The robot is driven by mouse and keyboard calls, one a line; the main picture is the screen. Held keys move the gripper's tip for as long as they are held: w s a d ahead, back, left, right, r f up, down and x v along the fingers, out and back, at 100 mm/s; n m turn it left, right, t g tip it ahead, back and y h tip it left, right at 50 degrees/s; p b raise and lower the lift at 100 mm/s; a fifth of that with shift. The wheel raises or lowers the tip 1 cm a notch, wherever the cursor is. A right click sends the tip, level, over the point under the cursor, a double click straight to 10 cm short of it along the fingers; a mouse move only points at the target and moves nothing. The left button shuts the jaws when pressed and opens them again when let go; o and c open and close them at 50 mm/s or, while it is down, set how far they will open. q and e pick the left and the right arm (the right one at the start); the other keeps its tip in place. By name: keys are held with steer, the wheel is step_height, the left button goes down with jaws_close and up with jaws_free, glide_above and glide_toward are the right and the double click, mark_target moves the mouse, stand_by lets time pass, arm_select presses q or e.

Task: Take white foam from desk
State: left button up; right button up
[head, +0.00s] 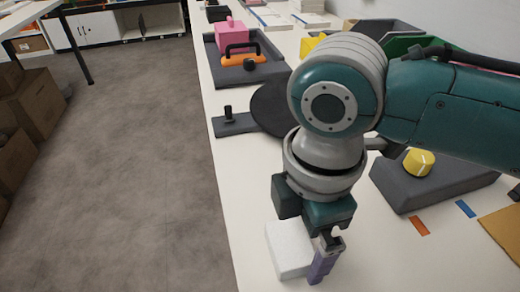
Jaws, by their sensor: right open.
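A white foam block (286,248) lies on the white desk (375,262) near its left edge, at the bottom of the head view. My right gripper (322,260) points down at the right side of the foam and covers part of it. It is open, and a purple finger shows beside the block. I cannot tell whether the finger touches the foam. The other finger is not clear to see. My left gripper is not in view.
A grey foam piece with a yellow knob (418,162) lies to the right. An orange tool (243,56) sits in a dark tray further back, near a pink box (231,31). A dark flat part (233,123) lies near the desk edge. Cartons (35,103) stand at the far left.

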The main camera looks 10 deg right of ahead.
steer(key=shift+f, duration=0.3)
steer(key=c, duration=1.1)
steer(key=shift+o, duration=0.2)
steer(key=shift+r, duration=0.1)
